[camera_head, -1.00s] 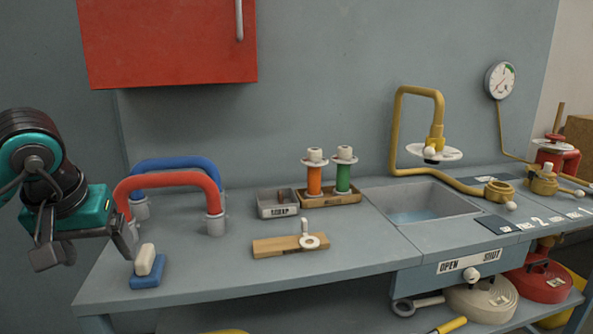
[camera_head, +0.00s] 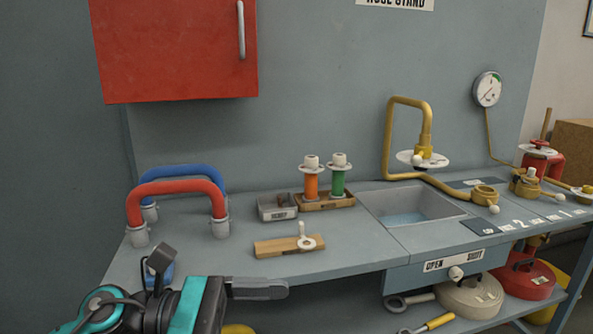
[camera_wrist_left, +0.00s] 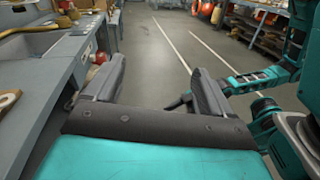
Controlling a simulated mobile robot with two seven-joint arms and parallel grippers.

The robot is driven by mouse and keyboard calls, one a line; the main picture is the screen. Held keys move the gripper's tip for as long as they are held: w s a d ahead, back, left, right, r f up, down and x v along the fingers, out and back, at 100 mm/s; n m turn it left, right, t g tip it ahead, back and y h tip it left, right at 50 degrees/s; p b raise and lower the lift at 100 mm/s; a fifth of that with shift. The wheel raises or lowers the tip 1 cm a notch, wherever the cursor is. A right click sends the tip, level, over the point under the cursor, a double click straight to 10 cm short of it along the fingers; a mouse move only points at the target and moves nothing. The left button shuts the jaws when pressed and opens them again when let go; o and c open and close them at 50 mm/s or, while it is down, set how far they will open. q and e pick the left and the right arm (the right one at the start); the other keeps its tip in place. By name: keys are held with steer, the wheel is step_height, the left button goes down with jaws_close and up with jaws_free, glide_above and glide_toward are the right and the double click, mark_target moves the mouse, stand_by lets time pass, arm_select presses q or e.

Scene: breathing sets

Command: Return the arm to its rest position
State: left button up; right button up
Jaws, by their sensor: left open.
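My left gripper (camera_head: 208,272) is at the lower left of the head view, in front of the bench's front edge. Its two dark fingers are spread apart with nothing between them. The left wrist view also shows the open, empty jaws (camera_wrist_left: 157,78), pointing along the floor aisle beside the bench. A blue block (camera_head: 152,274) on the bench is mostly hidden behind the gripper. My right gripper does not show in the head view.
The bench (camera_head: 345,250) holds a red handle hose (camera_head: 178,188), a blue one (camera_head: 208,178), a scrap tray (camera_head: 277,207), a wooden block (camera_head: 280,248) and a sink (camera_head: 410,207). In the wrist view the floor (camera_wrist_left: 150,45) ahead is clear, with the bench (camera_wrist_left: 45,85) at left.

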arm_select(q)
steer(key=w+a+f+m+t+y+p, duration=0.1)
steer(key=w+a+f+m+t+y, duration=0.15)
steer(key=m+t, duration=0.65)
steer(key=w+a+f+m+t+y+p, duration=0.1)
steer(key=a+f+m+t+y, duration=0.15)
steer(key=m, duration=1.25)
steer(key=w+a+f+m+t+y+p, duration=0.1)
steer(key=a+f+m+t+y, duration=0.4)
steer(key=m, duration=0.6)
steer(key=s+a+f+n+g+y+p, duration=0.1)
steer(key=s+a+f+n+g+y, duration=0.1)
steer(key=s+f+n, duration=0.4)
steer(key=s+a+f+n+g+y, duration=0.2)
steer(key=s+f+n, duration=0.4)
steer(key=f+n, duration=0.3)
steer(key=shift+f+g+y+p, duration=0.35)
steer(key=shift+f+g+y, duration=0.5)
steer(key=shift+g, duration=0.3)
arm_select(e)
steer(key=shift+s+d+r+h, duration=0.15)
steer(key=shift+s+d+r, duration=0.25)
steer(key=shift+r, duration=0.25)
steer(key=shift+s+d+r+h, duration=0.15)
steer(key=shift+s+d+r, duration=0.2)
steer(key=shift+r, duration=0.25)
